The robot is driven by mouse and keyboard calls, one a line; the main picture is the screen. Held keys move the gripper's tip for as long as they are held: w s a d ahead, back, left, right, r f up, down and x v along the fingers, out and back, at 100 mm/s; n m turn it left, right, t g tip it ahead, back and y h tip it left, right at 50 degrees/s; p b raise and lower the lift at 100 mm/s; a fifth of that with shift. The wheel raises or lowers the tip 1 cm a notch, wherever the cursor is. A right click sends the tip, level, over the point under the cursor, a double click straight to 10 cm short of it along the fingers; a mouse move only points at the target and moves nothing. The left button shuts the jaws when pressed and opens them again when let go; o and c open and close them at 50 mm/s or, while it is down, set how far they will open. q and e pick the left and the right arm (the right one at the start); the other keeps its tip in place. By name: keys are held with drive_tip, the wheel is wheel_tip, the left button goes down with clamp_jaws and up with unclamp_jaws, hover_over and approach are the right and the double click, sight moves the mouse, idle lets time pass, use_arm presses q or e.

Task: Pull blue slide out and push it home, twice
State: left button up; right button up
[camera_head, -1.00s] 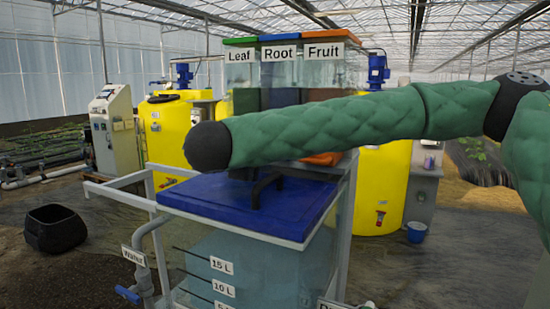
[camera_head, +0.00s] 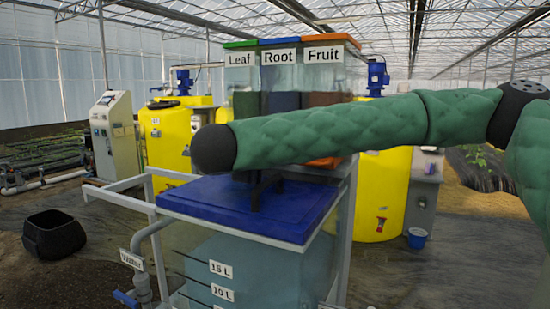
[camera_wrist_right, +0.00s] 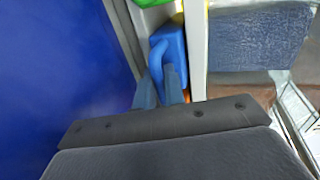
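The right wrist view shows the blue slide (camera_wrist_right: 168,46), a bright blue block with a looped handle. The two fingers of my right gripper (camera_wrist_right: 161,92) reach up to this handle, close to each other. I cannot tell whether they are clamped on it. In the head view my right arm crosses in front of the slides and hides the blue one and the gripper. The clear Root hopper (camera_head: 279,75) with its blue lid stands above, between the Leaf hopper (camera_head: 240,75) and the Fruit hopper (camera_head: 325,75). My left gripper is not in view.
An orange slide (camera_head: 322,162) shows just under my arm. A mixing tank with a dark blue lid (camera_head: 300,205) stands in front, in a grey frame (camera_head: 120,199). Part of a green piece (camera_wrist_right: 150,3) lies at the top of the wrist view. Yellow tanks (camera_head: 380,190) stand behind.

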clamp_jaws()
